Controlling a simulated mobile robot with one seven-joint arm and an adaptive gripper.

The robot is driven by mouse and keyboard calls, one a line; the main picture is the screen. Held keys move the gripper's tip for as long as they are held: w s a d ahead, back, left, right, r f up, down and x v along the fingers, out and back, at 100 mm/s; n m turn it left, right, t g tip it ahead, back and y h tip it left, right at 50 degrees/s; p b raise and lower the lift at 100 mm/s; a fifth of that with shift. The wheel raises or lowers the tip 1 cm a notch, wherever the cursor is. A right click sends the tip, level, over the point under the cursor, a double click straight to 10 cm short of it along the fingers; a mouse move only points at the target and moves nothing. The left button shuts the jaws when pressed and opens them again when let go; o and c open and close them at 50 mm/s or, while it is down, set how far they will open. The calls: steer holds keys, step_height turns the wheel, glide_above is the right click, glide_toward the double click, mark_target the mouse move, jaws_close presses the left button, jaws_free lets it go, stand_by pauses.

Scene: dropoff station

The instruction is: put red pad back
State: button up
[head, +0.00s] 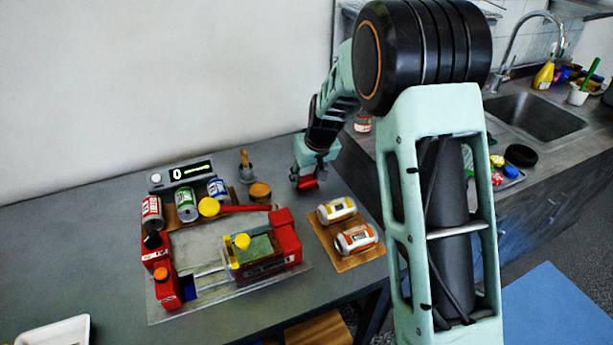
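My gripper (309,180) is at the end of the arm, pointing down over the right back part of the grey table, right of the small wooden-handled pot. A small red piece, which looks like the red pad (309,185), shows between its dark fingers. The gripper appears shut on it; the fingers' contact is too small to see clearly. A red machine (286,238) with a green and yellow top stands on a clear base plate left of and nearer than the gripper. More red blocks (163,265) stand at the plate's left end.
A wooden tray (358,261) with two white-and-orange cans lies right of the machine. Several cans (187,205), a digital scale (181,176) and a pot (246,172) stand behind it. A white tray (53,335) is at the front left. A sink counter lies to the right.

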steer(key=o, duration=0.4)
steer(key=shift+o, duration=0.2)
steer(key=shift+r, duration=0.2)
steer(key=v, duration=1.2)
